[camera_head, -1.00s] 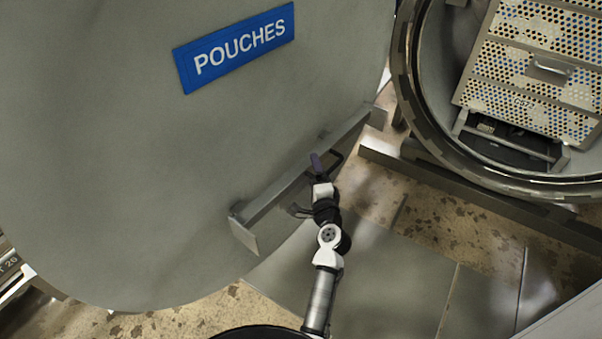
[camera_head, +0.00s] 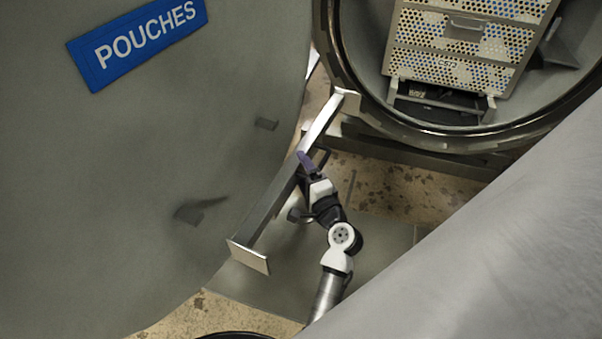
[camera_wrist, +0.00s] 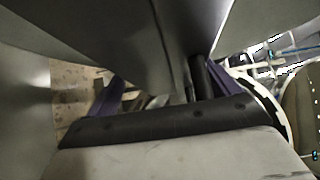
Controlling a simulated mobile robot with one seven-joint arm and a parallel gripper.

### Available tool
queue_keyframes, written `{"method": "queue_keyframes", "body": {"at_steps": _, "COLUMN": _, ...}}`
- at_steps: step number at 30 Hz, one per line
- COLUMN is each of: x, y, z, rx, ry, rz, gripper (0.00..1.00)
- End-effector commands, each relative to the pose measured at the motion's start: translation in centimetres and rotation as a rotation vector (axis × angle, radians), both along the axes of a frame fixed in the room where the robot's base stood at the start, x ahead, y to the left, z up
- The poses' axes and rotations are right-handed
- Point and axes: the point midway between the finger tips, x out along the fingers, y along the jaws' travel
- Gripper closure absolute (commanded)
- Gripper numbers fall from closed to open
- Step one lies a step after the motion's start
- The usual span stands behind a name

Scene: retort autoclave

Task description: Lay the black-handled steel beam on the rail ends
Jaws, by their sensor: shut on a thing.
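The steel beam (camera_head: 272,205) is a long grey bar with flat plates at its ends, held tilted in front of the door. My gripper (camera_head: 308,164), with purple fingers, is shut on the beam's black handle, which it mostly hides. In the wrist view the beam (camera_wrist: 115,45) fills the upper part, and a piece of the black handle (camera_wrist: 200,75) shows between the fingers of my gripper (camera_wrist: 165,92). The rail ends (camera_head: 393,88) (camera_head: 490,108) seem to be the short posts at the vessel mouth, below the basket. The beam is apart from them.
The round vessel (camera_head: 335,75) holds a perforated basket (camera_head: 465,45). A large grey surface (camera_head: 500,240) blocks the lower right. Speckled floor (camera_head: 395,190) lies between.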

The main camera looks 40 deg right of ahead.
Motion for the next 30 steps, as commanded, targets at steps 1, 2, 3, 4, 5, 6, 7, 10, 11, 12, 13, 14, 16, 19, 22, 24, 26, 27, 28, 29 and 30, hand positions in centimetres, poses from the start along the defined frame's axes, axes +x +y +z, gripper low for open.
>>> {"method": "queue_keyframes", "body": {"at_steps": 1, "x": 0.0, "y": 0.0, "z": 0.4, "rx": -0.003, "ry": -0.008, "rz": -0.001, "gripper": 0.67}}
{"method": "queue_keyframes", "body": {"at_steps": 2, "x": 0.0, "y": 0.0, "z": 0.4, "rx": -0.003, "ry": -0.008, "rz": -0.001, "gripper": 0.67}}
{"method": "queue_keyframes", "body": {"at_steps": 3, "x": 0.0, "y": 0.0, "z": 0.4, "rx": -0.003, "ry": -0.008, "rz": -0.001, "gripper": 0.67}}
{"method": "queue_keyframes", "body": {"at_steps": 4, "x": 0.0, "y": 0.0, "z": 0.4, "rx": -0.003, "ry": -0.008, "rz": -0.001, "gripper": 0.67}}
{"method": "queue_keyframes", "body": {"at_steps": 5, "x": 0.0, "y": 0.0, "z": 0.5, "rx": -0.003, "ry": -0.008, "rz": -0.001, "gripper": 0.67}}
{"method": "queue_keyframes", "body": {"at_steps": 6, "x": 0.0, "y": 0.0, "z": 0.6, "rx": -0.003, "ry": -0.008, "rz": -0.001, "gripper": 0.67}}
{"method": "queue_keyframes", "body": {"at_steps": 7, "x": 0.1, "y": 0.0, "z": 0.7, "rx": -0.003, "ry": -0.008, "rz": -0.001, "gripper": 0.67}}
{"method": "queue_keyframes", "body": {"at_steps": 10, "x": 0.1, "y": 0.0, "z": 1.2, "rx": -0.003, "ry": -0.008, "rz": -0.001, "gripper": 0.67}}
{"method": "queue_keyframes", "body": {"at_steps": 11, "x": 0.1, "y": 0.0, "z": 1.4, "rx": -0.003, "ry": -0.008, "rz": -0.001, "gripper": 0.67}}
{"method": "queue_keyframes", "body": {"at_steps": 12, "x": 0.1, "y": 0.0, "z": 1.7, "rx": -0.003, "ry": -0.008, "rz": -0.001, "gripper": 0.67}}
{"method": "queue_keyframes", "body": {"at_steps": 13, "x": 0.1, "y": 0.0, "z": 1.9, "rx": -0.003, "ry": -0.008, "rz": -0.001, "gripper": 0.67}}
{"method": "queue_keyframes", "body": {"at_steps": 14, "x": 0.1, "y": 0.0, "z": 2.1, "rx": -0.003, "ry": -0.008, "rz": 0.000, "gripper": 0.67}}
{"method": "queue_keyframes", "body": {"at_steps": 16, "x": 0.1, "y": 0.0, "z": 2.6, "rx": -0.003, "ry": -0.008, "rz": 0.000, "gripper": 0.67}}
{"method": "queue_keyframes", "body": {"at_steps": 19, "x": 0.1, "y": 0.0, "z": 3.3, "rx": -0.003, "ry": -0.008, "rz": 0.000, "gripper": 0.67}}
{"method": "queue_keyframes", "body": {"at_steps": 22, "x": 0.1, "y": 0.0, "z": 4.0, "rx": -0.003, "ry": -0.008, "rz": 0.000, "gripper": 0.67}}
{"method": "queue_keyframes", "body": {"at_steps": 24, "x": 0.1, "y": 0.0, "z": 4.4, "rx": -0.003, "ry": -0.008, "rz": 0.000, "gripper": 0.67}}
{"method": "queue_keyframes", "body": {"at_steps": 26, "x": 0.1, "y": 0.0, "z": 4.8, "rx": -0.003, "ry": -0.008, "rz": 0.000, "gripper": 0.67}}
{"method": "queue_keyframes", "body": {"at_steps": 27, "x": 0.1, "y": 0.0, "z": 5.1, "rx": -0.004, "ry": -0.007, "rz": 0.000, "gripper": 0.67}}
{"method": "queue_keyframes", "body": {"at_steps": 28, "x": 0.1, "y": 0.0, "z": 5.3, "rx": -0.004, "ry": -0.007, "rz": 0.000, "gripper": 0.67}}
{"method": "queue_keyframes", "body": {"at_steps": 29, "x": 0.1, "y": 0.0, "z": 5.5, "rx": -0.004, "ry": -0.007, "rz": 0.000, "gripper": 0.67}}
{"method": "queue_keyframes", "body": {"at_steps": 30, "x": 0.1, "y": 0.0, "z": 5.8, "rx": -0.004, "ry": -0.007, "rz": 0.000, "gripper": 0.67}}
